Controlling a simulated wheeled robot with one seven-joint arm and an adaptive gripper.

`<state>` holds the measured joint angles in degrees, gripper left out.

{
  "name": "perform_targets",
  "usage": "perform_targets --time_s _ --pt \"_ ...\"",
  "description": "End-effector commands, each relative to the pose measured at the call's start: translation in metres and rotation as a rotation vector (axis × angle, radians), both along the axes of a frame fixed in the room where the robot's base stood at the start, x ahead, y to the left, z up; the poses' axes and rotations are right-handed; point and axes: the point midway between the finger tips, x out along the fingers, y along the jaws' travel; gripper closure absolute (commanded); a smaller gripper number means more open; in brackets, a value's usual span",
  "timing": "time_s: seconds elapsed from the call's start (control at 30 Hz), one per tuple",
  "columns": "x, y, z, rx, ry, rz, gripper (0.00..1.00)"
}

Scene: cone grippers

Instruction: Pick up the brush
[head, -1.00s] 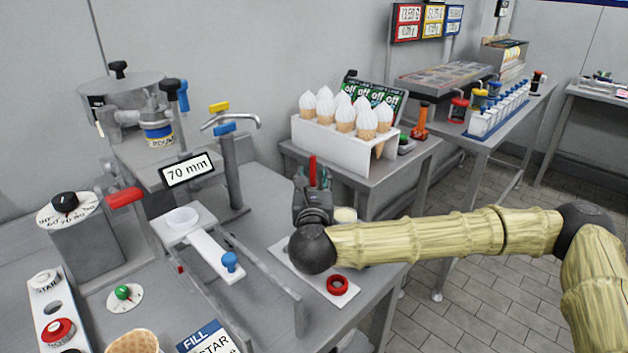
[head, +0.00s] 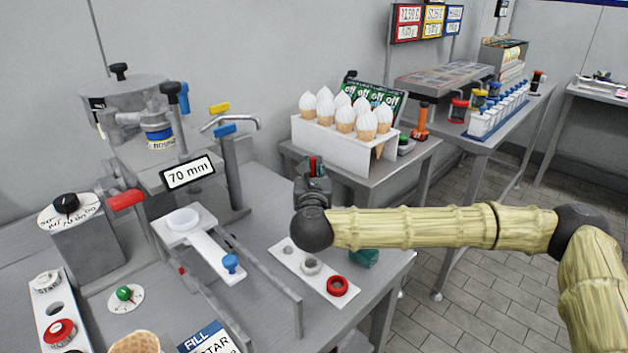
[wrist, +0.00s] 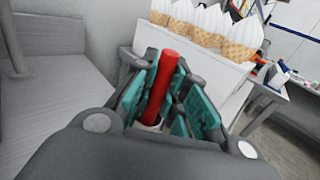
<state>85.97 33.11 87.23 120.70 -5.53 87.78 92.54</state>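The brush (wrist: 164,88) shows as a red handle standing between the teal pads of my gripper (wrist: 172,85) in the wrist view. A small pale part shows at its lower end. The pads lie close on both sides of the handle; whether they press on it cannot be told. In the head view the red handle (head: 314,166) rises at the tip of my gripper (head: 313,174), over the far right part of the metal table. My gripper's dark body hides the lower part of the brush, and no bristles are visible.
A white plate (head: 289,257) with a grey ring (head: 311,266) and a red ring (head: 337,286) lies in front of my arm. A green object (head: 363,257) is beside it. A white rack (head: 333,147) of filled cones (head: 345,116) stands close behind my gripper. A tap stands to the left.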

Motion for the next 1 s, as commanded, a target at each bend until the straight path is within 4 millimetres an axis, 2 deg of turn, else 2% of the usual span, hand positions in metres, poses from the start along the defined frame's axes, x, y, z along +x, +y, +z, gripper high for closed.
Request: perform_targets --time_s 0.23,0.37,0.8,1.0 --pt "0.000 0.000 0.001 0.000 -0.001 0.000 1.00" --pt "0.000 0.000 0.009 0.001 -0.002 0.000 1.00" --pt "0.000 0.000 0.080 0.001 -0.004 0.000 1.00" --pt "0.000 0.000 0.097 -0.001 -0.001 0.000 1.00"
